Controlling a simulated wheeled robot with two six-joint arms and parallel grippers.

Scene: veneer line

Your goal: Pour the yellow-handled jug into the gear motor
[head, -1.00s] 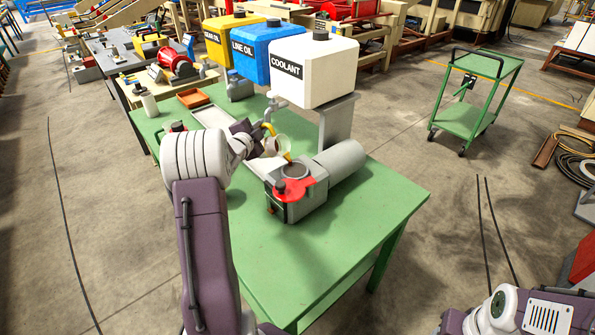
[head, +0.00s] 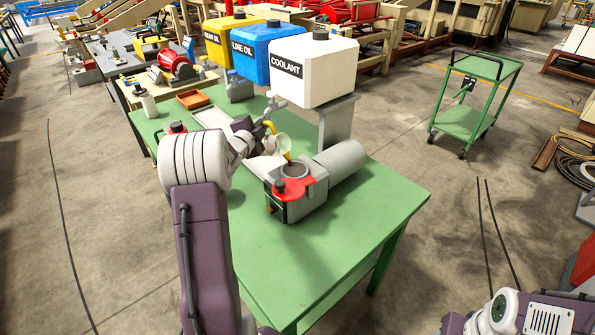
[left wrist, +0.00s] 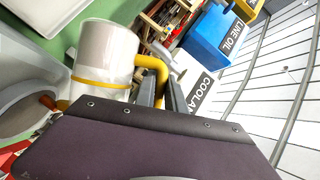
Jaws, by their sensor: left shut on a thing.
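The jug (head: 283,144) is pale and see-through, with a yellow handle (head: 269,127). It is tilted over the round opening on top of the grey gear motor (head: 322,190), its yellow-orange lip just above the opening. My left gripper (head: 258,133) is shut on the handle. In the left wrist view the jug (left wrist: 106,48) shows a yellow band, and its handle (left wrist: 155,66) runs between my fingers (left wrist: 160,92). An orange-brown patch shows by the lip there; I cannot tell whether it is flowing liquid. My right arm shows at the lower right, its gripper out of view.
The gear motor stands on a green table (head: 350,240) with a red cap part (head: 291,189). Behind are a white coolant tank (head: 318,80) on a grey stand, a blue line oil tank (head: 250,52) and a yellow one. The table's front is clear.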

